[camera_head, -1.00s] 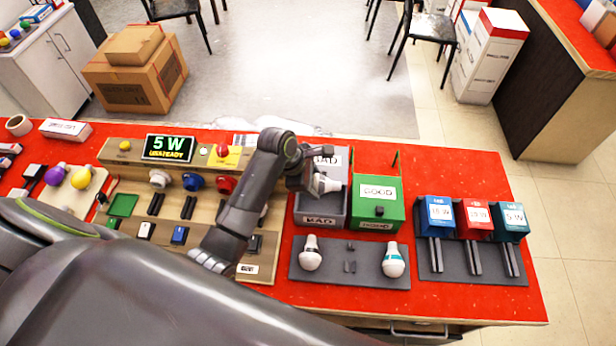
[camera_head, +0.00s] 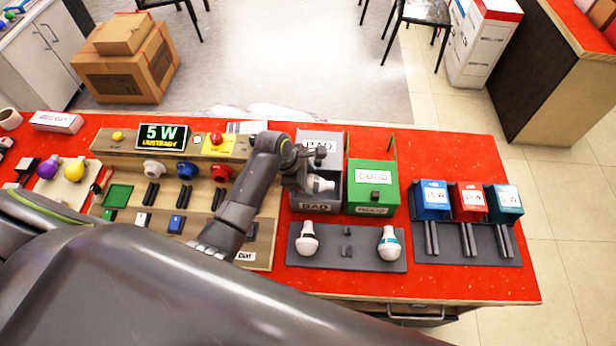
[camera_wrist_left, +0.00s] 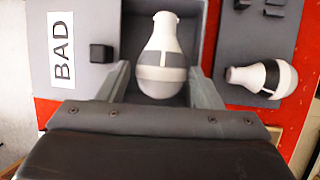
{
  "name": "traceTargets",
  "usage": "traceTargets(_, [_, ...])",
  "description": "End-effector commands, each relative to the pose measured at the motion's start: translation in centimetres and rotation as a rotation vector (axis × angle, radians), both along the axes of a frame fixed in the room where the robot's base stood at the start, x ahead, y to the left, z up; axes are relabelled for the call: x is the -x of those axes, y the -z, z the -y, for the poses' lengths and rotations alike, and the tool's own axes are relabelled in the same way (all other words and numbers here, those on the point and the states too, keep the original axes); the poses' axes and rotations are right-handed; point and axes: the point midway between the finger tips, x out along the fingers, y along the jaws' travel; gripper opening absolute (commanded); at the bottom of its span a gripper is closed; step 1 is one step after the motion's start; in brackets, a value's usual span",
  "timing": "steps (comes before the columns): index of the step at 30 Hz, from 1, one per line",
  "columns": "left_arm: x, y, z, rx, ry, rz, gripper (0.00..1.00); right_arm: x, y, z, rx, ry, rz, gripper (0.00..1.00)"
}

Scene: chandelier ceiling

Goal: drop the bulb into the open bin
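The white bulb with a grey band (camera_wrist_left: 162,62) lies between the two fingers of my left gripper (camera_head: 306,180), which look closed on its sides. In the head view the bulb (camera_head: 320,184) shows at the gripper's tip, over the opening of the grey bin (camera_head: 316,207) marked BAD. This bin's lid stands raised behind it. In the left wrist view the bulb is in front of the bin's dark interior, its narrow end pointing away from my wrist. Part of the bin is hidden by the gripper. My right gripper is not in view.
A green bin (camera_head: 372,193) marked GOOD stands right beside the grey one. In front is a dark tray (camera_head: 347,262) with two bulbs. Blue, red and teal boxes stand further right. The test panel (camera_head: 140,222) with its 5 W screen is at left.

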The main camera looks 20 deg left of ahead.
Motion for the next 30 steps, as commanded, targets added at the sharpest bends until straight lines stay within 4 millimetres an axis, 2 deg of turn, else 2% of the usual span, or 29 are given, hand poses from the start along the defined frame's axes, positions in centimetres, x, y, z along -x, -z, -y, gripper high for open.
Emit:
traceTargets(1, [0.0, 0.0, 0.0, 0.000, 0.000, 0.000, 0.66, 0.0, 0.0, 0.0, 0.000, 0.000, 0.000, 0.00])
traceTargets(4, [0.0, 0.0, 0.0, 0.000, 0.000, 0.000, 0.77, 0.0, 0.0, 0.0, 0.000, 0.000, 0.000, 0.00])
traceTargets(13, [0.0, -0.1, -0.1, 0.000, 0.000, 0.001, 0.77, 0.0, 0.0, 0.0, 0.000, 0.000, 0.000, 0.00])
traceTargets(17, [0.2, -0.8, -0.4, 0.000, -0.001, 0.002, 0.77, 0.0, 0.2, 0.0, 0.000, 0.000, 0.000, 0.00])
traceTargets(22, [0.8, -2.7, -1.1, -0.001, 0.000, 0.003, 0.77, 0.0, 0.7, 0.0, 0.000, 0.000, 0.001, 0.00])
traceTargets(30, [2.0, -7.4, -2.8, -0.003, 0.001, 0.005, 0.77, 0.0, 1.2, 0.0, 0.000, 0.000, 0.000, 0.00])
